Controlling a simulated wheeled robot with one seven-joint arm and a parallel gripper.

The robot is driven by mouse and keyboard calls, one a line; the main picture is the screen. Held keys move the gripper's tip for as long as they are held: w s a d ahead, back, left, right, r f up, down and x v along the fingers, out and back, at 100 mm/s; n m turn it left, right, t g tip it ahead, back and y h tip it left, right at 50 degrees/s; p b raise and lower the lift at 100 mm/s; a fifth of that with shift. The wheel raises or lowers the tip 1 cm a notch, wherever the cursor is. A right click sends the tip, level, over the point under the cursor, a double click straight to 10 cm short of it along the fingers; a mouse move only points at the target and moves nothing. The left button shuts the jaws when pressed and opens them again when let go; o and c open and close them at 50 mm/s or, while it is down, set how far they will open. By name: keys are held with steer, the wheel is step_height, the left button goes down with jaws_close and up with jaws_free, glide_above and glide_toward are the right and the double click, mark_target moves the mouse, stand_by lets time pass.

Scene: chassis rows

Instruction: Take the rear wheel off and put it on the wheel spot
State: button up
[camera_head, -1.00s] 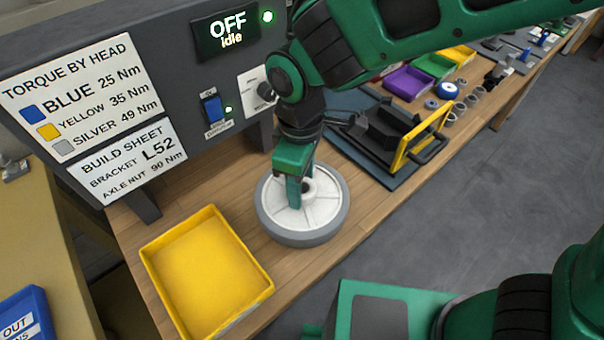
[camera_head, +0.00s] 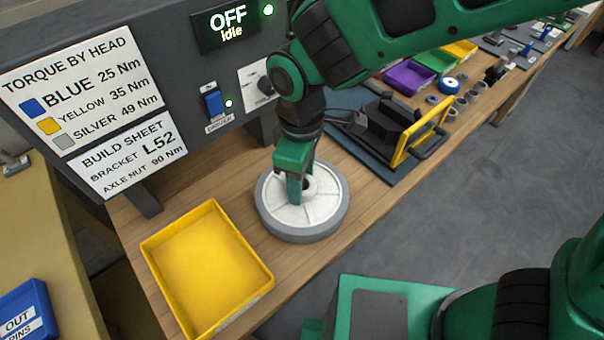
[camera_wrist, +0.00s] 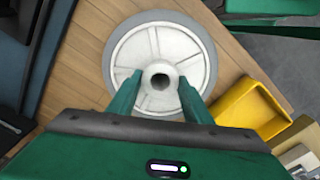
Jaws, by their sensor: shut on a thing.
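The wheel (camera_head: 328,207) has a white disc face and a grey tyre. It lies flat at the bench surface, to the right of the yellow tray; I cannot tell whether it touches the wood. My gripper (camera_head: 294,190) points down over its middle, shut on the raised hub. The wrist view shows the wheel (camera_wrist: 193,47) face on, with one finger of my gripper (camera_wrist: 157,88) on each side of the round hub (camera_wrist: 160,76) with its dark bore. No wheel spot marking shows; any mark under the wheel is hidden.
An empty yellow tray (camera_head: 207,262) stands left of the wheel near the bench edge. A black fixture with a yellow frame (camera_head: 418,137) stands on a dark mat behind the wheel. Purple (camera_head: 409,78) and green bins and small parts lie farther along. A sign panel (camera_head: 85,85) rises at left.

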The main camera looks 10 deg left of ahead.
steer(key=o, duration=1.5)
step_height(320, 180, up, 11)
steer(key=shift+w+f, duration=0.15)
